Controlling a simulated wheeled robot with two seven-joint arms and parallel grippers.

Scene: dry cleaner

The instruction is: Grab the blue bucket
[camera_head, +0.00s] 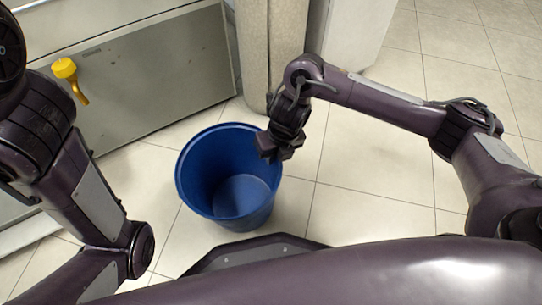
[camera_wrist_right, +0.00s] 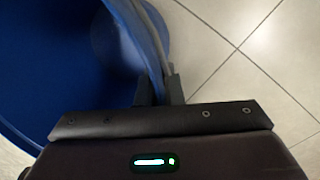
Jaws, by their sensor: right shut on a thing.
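A blue bucket (camera_head: 232,180) stands upright on the tiled floor, open at the top and empty inside. My right gripper (camera_head: 268,152) is at the bucket's right rim, shut on it. In the right wrist view, the bucket (camera_wrist_right: 60,70) fills the left side and its rim runs between the two fingers of the gripper (camera_wrist_right: 160,88). My left arm comes in from the left in the head view, but its gripper is not in view.
A grey metal cabinet (camera_head: 150,80) with a yellow handle (camera_head: 66,70) stands behind and left of the bucket. A beige column (camera_head: 270,45) is just behind it. The tiled floor (camera_head: 370,190) to the right is clear.

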